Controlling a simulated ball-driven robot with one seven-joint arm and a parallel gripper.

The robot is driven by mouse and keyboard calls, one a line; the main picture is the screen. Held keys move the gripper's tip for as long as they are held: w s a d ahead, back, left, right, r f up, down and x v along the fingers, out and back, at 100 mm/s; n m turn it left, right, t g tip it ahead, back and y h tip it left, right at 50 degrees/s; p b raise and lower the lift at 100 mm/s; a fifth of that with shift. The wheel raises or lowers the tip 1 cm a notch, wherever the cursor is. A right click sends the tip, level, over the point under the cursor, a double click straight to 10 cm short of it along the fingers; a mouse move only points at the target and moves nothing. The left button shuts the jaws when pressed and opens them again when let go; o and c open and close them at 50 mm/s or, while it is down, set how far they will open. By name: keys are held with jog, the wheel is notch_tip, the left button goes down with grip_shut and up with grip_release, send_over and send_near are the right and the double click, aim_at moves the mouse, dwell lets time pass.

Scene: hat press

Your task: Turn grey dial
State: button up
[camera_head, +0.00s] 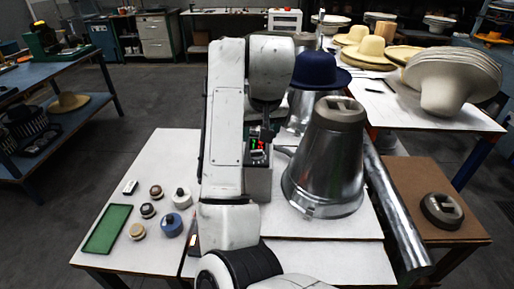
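My white arm reaches up from the bottom middle and folds over, so that my dark gripper (263,130) points down at the top of a grey control box (262,183). The box has a small display (257,145) with red and green marks. The gripper is right above or against the display's upper edge; I cannot tell whether it touches. Its fingers are small and dark, so I cannot tell whether they are open or shut. I cannot make out the grey dial; my arm and gripper cover much of the box.
A metal hat-press cone (325,165) stands right of the box, with a blue hat (320,70) behind it. A green tray (107,229) and several small round pots lie at left on the white table (165,150). A metal tube (395,210) runs along the right.

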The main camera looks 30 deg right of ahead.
aim_at(257, 151)
jog(key=x, duration=0.8)
jog(key=shift+w+f, duration=0.1)
jog(key=shift+f, duration=0.15)
jog(key=shift+c, duration=0.2)
jog(key=c, duration=1)
jog(key=shift+r+p, duration=0.1)
jog(key=shift+p, duration=0.3)
